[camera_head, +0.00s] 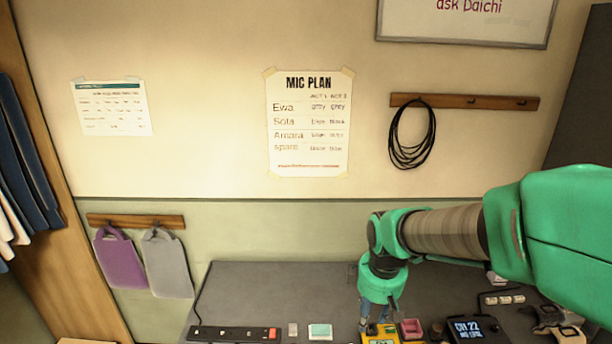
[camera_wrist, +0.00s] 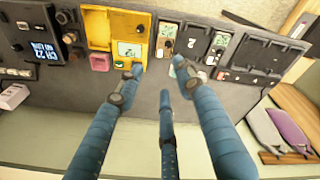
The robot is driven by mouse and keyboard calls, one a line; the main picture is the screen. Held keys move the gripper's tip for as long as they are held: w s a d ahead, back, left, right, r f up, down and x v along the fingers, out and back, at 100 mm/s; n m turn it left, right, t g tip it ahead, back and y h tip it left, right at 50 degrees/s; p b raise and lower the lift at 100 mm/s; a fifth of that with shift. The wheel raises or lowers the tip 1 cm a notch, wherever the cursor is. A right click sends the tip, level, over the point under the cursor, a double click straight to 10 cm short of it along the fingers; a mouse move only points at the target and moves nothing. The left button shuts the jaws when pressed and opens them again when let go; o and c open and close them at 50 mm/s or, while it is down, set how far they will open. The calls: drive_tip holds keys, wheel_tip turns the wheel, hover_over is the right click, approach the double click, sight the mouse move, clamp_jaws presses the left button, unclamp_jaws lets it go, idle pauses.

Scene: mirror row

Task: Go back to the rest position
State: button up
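My gripper (camera_head: 372,326) hangs at the end of my green arm, low over the dark table near the front edge of the head view, just by a yellow unit (camera_head: 380,336). In the wrist view my gripper (camera_wrist: 158,78) shows blue fingers spread apart, with nothing between their tips. The left fingertip overlaps the lower edge of the yellow unit (camera_wrist: 115,28) in the picture; whether it touches cannot be told. The right fingertip is near a small light-screened device (camera_wrist: 167,32).
The dark table (camera_head: 270,285) holds a power strip (camera_head: 235,333), a teal-topped item (camera_head: 320,331), a pink box (camera_head: 411,328) and a display unit (camera_head: 467,330). A cable coil (camera_head: 411,140) hangs from a wall rail, and two bags (camera_head: 168,265) hang at left.

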drive_tip(key=s+d+r+m+t, duration=0.2)
drive_tip(key=s+r+m, duration=0.3)
drive_tip(key=s, duration=0.5)
drive_tip(key=s+d+r+m+t, duration=0.1)
drive_tip(key=s+d+r+m, duration=0.2)
drive_tip(key=s+r, duration=0.6)
drive_tip(key=shift+s+d+r+m+t, duration=0.25)
drive_tip(key=shift+s+m+t, duration=0.15)
drive_tip(key=shift+s+m, duration=0.6)
drive_tip(key=shift+w, duration=0.2)
